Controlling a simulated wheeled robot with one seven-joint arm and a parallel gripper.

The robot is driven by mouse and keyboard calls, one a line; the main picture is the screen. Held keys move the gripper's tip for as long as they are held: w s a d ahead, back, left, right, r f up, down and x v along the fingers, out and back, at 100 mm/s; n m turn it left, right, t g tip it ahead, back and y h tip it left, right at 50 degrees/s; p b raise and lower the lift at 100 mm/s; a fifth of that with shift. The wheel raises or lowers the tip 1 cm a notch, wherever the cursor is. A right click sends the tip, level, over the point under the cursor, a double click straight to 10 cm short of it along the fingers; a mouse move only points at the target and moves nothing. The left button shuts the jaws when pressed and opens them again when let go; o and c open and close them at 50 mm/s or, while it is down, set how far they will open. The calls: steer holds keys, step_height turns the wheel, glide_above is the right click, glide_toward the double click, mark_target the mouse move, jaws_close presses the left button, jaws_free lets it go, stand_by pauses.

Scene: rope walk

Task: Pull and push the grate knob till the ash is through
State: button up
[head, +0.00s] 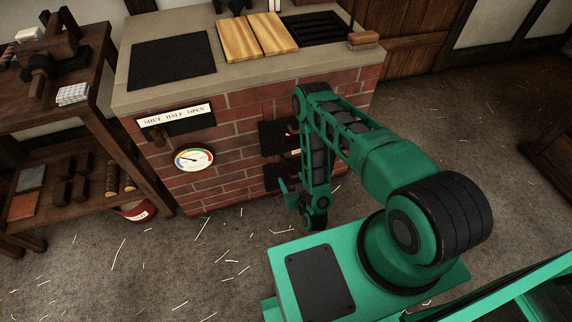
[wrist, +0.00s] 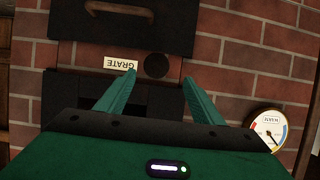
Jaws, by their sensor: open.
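The grate knob (wrist: 156,66) is a dark round knob on the brick stove front, beside the white GRATE label (wrist: 107,63), which reads upside down in the wrist view. My gripper (wrist: 158,76) is open, its two green fingers spread with the knob showing between their tips. I cannot tell whether the fingers reach around the knob or stop short of it. In the head view a green finger (head: 284,188) shows low before the stove; my arm hides the knob there. No ash is visible.
The brick stove (head: 235,150) has dark doors (head: 274,138) above and below the grate label. A dial gauge (head: 194,160) and a SHUT/HALF/OPEN plate (head: 175,115) are on its front. A wooden shelf unit (head: 85,110) and red bucket (head: 136,212) stand left. Straw-littered floor is otherwise open.

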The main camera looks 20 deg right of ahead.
mark_target(287, 168)
steer(key=x, duration=1)
steer(key=shift+w+d+f, duration=0.15)
steer(key=shift+w+d, duration=0.15)
